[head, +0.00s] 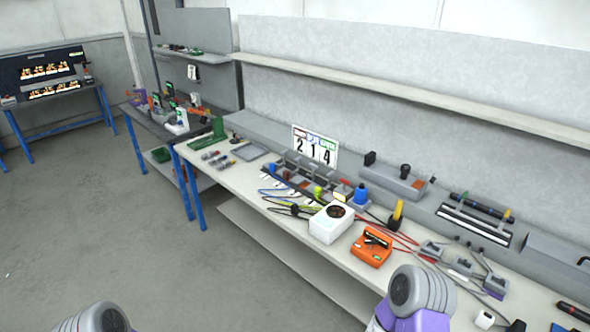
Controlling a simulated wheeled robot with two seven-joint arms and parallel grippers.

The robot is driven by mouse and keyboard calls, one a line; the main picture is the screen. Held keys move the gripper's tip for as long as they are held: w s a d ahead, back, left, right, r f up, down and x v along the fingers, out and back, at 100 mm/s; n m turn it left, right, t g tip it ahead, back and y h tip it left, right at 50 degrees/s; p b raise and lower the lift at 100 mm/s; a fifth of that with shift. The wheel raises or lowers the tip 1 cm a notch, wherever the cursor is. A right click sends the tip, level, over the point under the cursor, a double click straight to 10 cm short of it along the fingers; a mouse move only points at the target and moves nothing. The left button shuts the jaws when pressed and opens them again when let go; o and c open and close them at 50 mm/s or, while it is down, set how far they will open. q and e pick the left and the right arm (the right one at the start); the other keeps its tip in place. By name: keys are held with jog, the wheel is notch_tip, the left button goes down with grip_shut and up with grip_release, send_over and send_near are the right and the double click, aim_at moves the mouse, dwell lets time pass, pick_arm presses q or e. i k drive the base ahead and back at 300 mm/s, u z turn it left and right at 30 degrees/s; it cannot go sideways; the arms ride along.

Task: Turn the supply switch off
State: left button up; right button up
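I cannot tell for certain which item is the supply switch. A grey box (400,182) with an upright black knob and a small orange patch sits at the back of the long bench. An orange device (371,248) with a black bar on top stands near the front edge. A white box (331,223) with a dark round opening is left of it. Whether any switch is on or off is too small to read. Parts of my arms show at the bottom left and bottom right, but neither gripper is in view.
The long pale bench (253,184) carries tools, cables and a number board (314,148) reading 214. Red cables (402,241) run to several grey clamps at the right. A long shelf (400,92) hangs above. The grey floor (130,240) at left is clear.

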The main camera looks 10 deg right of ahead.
aim_at(345, 183)
jog(key=u, duration=0.1)
jog(key=i, duration=0.9)
jog(key=z, duration=0.25)
